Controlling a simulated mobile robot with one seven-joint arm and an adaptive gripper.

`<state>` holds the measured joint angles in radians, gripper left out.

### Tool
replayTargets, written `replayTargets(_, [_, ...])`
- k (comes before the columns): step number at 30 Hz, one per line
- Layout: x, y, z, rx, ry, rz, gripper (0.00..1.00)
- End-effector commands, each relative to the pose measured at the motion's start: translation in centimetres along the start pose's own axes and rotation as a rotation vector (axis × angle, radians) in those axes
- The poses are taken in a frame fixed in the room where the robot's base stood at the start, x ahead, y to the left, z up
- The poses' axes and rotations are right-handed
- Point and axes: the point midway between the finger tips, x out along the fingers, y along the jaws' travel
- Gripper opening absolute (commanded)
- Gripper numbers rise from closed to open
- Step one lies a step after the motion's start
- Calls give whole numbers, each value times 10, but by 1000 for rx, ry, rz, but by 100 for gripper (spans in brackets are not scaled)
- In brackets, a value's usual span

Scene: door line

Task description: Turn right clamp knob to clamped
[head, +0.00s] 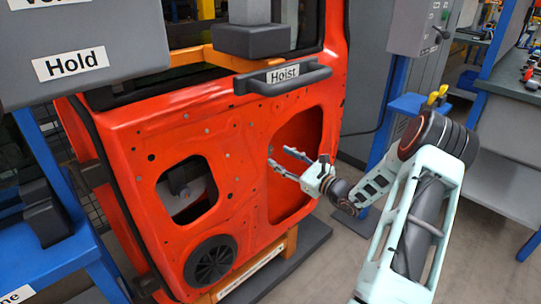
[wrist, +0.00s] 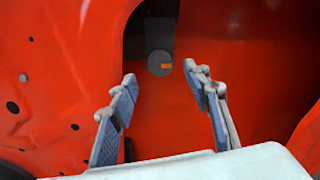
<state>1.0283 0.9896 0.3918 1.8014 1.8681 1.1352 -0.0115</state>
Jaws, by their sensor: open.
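My gripper (head: 278,158) is open and empty, its two fingers reaching toward the large right opening of the red door in the head view. In the wrist view, a dark round knob (wrist: 159,68) with a small orange mark sits on a dark bracket (wrist: 159,32) inside the opening. My gripper (wrist: 160,80) shows there with one finger on each side of the knob in the picture; I cannot tell how far ahead it is. It does not touch the fingers visibly. The knob is not visible in the head view. The mark's wording is too small to read.
The red door (head: 228,140) hangs under a hoist handle (head: 283,77) labelled "Hoist". A grey part (head: 180,186) shows through its smaller left opening. A "Hold" box (head: 80,55) fills the upper left. A blue post (head: 385,150) and grey cabinet stand right of the door.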

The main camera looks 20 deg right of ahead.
Motion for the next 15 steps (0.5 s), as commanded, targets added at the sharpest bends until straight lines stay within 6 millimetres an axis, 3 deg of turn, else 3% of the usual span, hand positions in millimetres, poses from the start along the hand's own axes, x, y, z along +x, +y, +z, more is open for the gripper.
replayTargets(6, [38, 1, -2, 0, -1, 1, 44])
replayTargets(15, [56, 0, 0, 1, 1, 0, 44])
